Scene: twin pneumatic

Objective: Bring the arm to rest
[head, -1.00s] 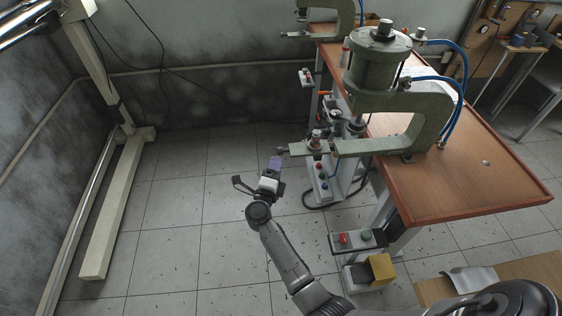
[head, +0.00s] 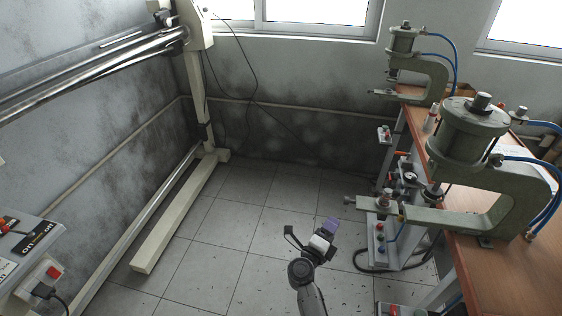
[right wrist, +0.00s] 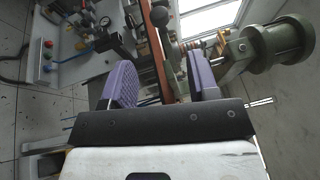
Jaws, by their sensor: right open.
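My right gripper (head: 331,226) is in the lower middle of the head view, above the tiled floor and left of the near pneumatic press. Its purple fingers stand apart in the right wrist view (right wrist: 162,82), with nothing between them. The arm reaches up from the bottom edge of the head view. My left gripper is in neither view.
The near green press (head: 470,135) and a second press (head: 404,45) stand on the wooden table (head: 500,275) at right. A control box (head: 381,235) sits below the near press. A cream frame foot (head: 175,225) lies at left. The floor (head: 240,215) between is clear.

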